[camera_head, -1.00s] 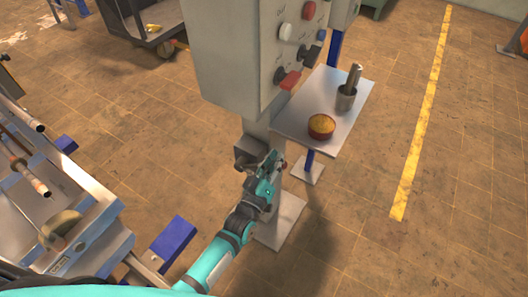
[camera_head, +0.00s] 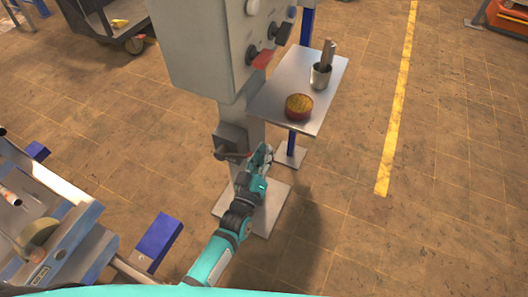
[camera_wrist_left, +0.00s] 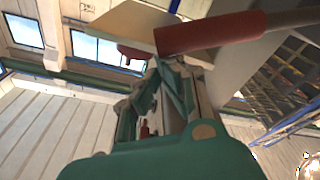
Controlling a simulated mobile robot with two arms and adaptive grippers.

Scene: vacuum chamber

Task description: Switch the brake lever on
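The brake lever shows in the left wrist view as a red grip (camera_wrist_left: 210,34) on a grey rod, close across the top of the picture. In the head view, a lever (camera_head: 236,155) sits low on the front of a dark box (camera_head: 230,138) on the grey pedestal. My left gripper (camera_head: 264,154) is just right of the lever's end and a little in front of the post. Its fingers (camera_wrist_left: 165,85) lie just below the red grip in the wrist view; contact and finger gap are unclear. My right gripper is not in view.
A grey control cabinet (camera_head: 195,50) with knobs stands above the box. A blue-framed rig (camera_head: 60,245) stands left.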

